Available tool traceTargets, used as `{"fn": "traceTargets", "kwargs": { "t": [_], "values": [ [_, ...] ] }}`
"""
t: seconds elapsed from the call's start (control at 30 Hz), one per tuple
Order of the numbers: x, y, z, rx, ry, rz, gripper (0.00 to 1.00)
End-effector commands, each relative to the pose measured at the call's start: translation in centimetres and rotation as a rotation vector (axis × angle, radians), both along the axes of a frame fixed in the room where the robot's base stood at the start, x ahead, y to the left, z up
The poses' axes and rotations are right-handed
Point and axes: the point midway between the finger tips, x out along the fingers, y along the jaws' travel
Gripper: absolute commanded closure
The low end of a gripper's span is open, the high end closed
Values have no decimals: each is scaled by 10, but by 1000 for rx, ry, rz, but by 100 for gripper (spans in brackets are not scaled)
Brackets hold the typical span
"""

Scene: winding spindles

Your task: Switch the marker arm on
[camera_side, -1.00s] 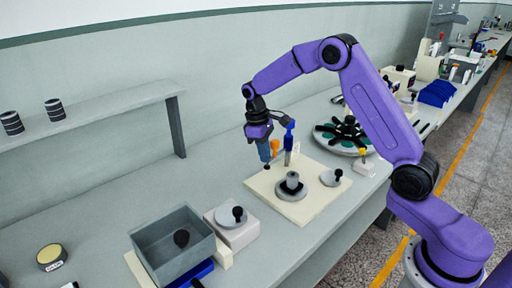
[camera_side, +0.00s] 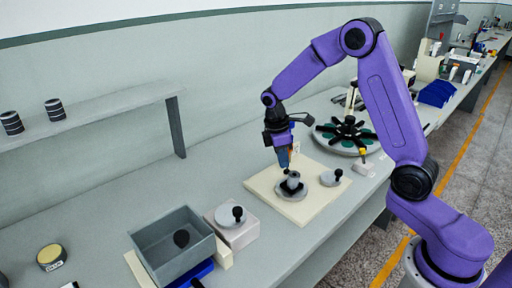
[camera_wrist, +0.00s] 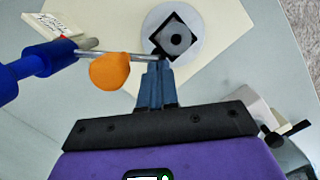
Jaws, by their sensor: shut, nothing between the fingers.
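The marker arm shows in the wrist view as a blue post (camera_wrist: 38,66) with a thin grey rod (camera_wrist: 138,56) and an orange knob (camera_wrist: 110,71). The rod reaches right to the tips of my gripper (camera_wrist: 158,62); I cannot tell whether they touch. My gripper is shut and empty, pointing down. In the side view my gripper (camera_side: 285,168) is above the cream board, close to the grey spindle (camera_side: 293,180), and hides most of the marker arm. In the wrist view the spindle (camera_wrist: 175,39) is a round hub on a grey disc just beyond the fingertips.
A grey bin (camera_side: 170,243) and a block with a black knob (camera_side: 232,222) stand at the front left. A dark-armed turntable (camera_side: 346,138) is behind right.

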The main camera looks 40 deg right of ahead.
Motion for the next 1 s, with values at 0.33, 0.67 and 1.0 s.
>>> {"fn": "traceTargets", "kwargs": {
  "t": [0.33,0.67,1.0],
  "values": [
    [0,0,0,-1,-1,0,100],
    [17,21,13,1,-4,2,100],
    [30,37,77,1,-6,-1,100]
  ]
}}
